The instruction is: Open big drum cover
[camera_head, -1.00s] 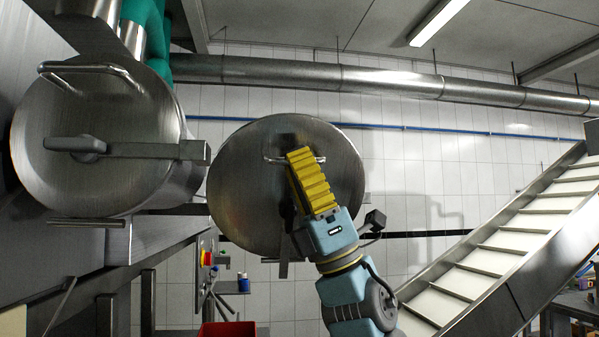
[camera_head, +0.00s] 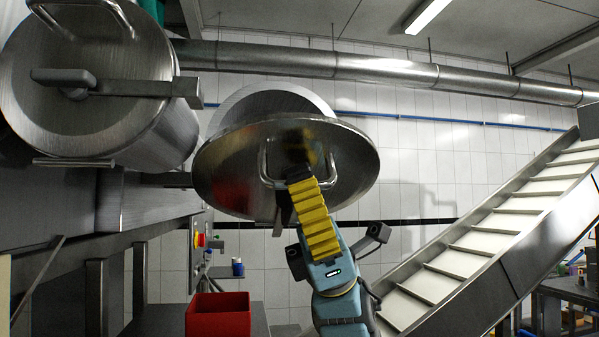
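The big drum cover (camera_head: 350,165) is a round brushed-metal lid in the middle of the view. It is tilted up, with its lower edge swung towards me. The pale rounded end of the drum (camera_head: 275,101) shows above and behind it. A U-shaped metal handle (camera_head: 264,160) stands on the cover's face. My gripper (camera_head: 302,174), with ribbed yellow fingers, reaches up from below and appears shut on the lower bar of this handle. The fingers overlap from this angle, so the contact itself is partly hidden.
A second metal drum with a closed, latched lid (camera_head: 40,115) fills the upper left. A red bin (camera_head: 219,316) stands below the cover. An inclined conveyor (camera_head: 480,245) runs along the right. A red-yellow switch (camera_head: 199,240) is at the lower left of the cover.

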